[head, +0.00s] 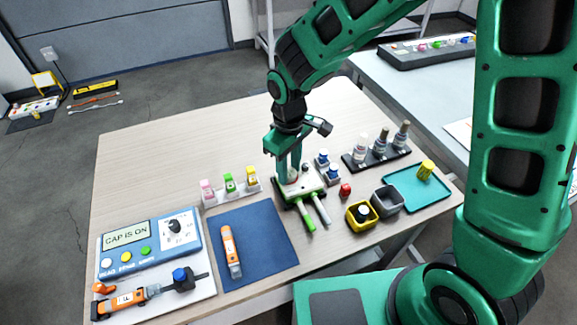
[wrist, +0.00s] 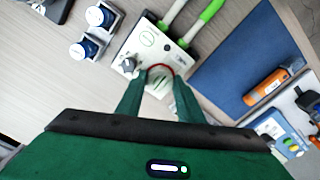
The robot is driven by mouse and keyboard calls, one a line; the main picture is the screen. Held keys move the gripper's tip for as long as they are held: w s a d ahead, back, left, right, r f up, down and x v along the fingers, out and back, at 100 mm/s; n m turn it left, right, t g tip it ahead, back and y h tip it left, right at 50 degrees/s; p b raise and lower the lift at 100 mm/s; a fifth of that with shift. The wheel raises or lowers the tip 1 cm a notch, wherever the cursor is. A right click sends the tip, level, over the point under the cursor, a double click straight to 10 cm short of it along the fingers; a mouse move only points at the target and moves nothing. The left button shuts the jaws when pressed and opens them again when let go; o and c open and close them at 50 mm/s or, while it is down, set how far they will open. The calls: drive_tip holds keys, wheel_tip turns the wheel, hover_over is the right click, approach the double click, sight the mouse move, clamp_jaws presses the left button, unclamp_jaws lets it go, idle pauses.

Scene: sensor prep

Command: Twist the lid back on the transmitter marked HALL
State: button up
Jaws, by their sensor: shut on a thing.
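My gripper (head: 291,176) points down over a white block (head: 312,182) with green-ended handles. In the wrist view, my gripper (wrist: 160,80) is shut on a round, lid-like piece with a red ring (wrist: 159,69), which sits at the white block. The fingers hide much of it, and I cannot tell if it is seated or loose. I can read no HALL mark. An orange device (head: 229,248) lies on a blue mat (head: 262,228).
Small coloured bottles (head: 229,184) stand left of the block. Blue-capped jars (head: 332,175) stand close to its right. Farther right are a dark bottle rack (head: 361,163), yellow (head: 358,219) and grey (head: 388,203) bins, and a teal tray (head: 404,190). The table's far left is clear.

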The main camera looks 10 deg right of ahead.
drive_tip(key=o, duration=0.9)
drive_tip(key=shift+o, duration=0.7)
drive_tip(key=shift+d, duration=0.1)
drive_tip(key=shift+r, duration=0.65)
drive_tip(key=shift+r, duration=2.95)
